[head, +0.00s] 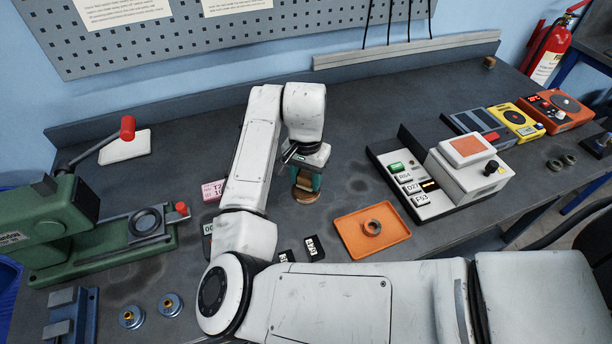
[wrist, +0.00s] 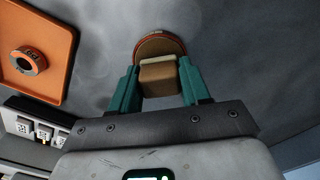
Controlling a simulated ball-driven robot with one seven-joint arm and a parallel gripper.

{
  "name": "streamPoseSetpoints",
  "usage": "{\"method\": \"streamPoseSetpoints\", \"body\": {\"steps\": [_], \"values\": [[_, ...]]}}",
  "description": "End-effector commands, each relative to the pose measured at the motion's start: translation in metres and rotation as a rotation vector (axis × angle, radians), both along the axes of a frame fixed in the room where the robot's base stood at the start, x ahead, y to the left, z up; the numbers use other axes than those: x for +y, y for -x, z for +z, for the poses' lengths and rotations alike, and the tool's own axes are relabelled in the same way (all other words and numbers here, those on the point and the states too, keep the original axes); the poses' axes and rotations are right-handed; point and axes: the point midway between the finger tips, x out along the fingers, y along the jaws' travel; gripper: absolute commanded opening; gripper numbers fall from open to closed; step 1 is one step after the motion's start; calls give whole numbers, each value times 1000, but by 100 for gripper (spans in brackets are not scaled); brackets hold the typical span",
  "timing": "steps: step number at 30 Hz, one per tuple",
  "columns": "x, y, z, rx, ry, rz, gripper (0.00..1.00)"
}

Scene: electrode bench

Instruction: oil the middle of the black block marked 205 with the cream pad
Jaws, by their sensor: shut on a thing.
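My gripper (head: 306,181) has teal fingers and is shut on a tan block with a cream edge, the cream pad (wrist: 158,76). In the wrist view my gripper (wrist: 160,82) has a finger on each side of it. The pad is over a round brown dish (wrist: 152,45) with a reddish rim, also seen in the head view (head: 304,197); I cannot tell whether they touch. Two small black blocks with white labels, one on the right (head: 314,247) and one on the left (head: 287,257), lie nearer on the bench. I cannot read 205 on either.
An orange tray (head: 348,241) with a metal ring (head: 372,228) is right of the blocks. A pink labelled block (head: 212,190) and a partly hidden labelled block (head: 207,229) lie left of my arm. A white device (head: 465,171) stands right, a green machine (head: 110,245) left.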

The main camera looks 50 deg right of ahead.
Motion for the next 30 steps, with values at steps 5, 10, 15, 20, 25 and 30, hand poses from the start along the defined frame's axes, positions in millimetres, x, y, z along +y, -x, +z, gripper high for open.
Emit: {"method": "streamPoseSetpoints", "body": {"steps": [5, 10, 15, 20, 25, 30], "values": [[0, 0, 0, 0, 0, 0, 22], [0, 0, -2, 0, 0, 0, 22], [0, 0, -4, 0, 0, 0, 22], [0, 0, -6, 0, 0, 0, 22], [0, 0, -7, 0, 0, 0, 22], [0, 0, -9, 0, 0, 0, 22]]}}
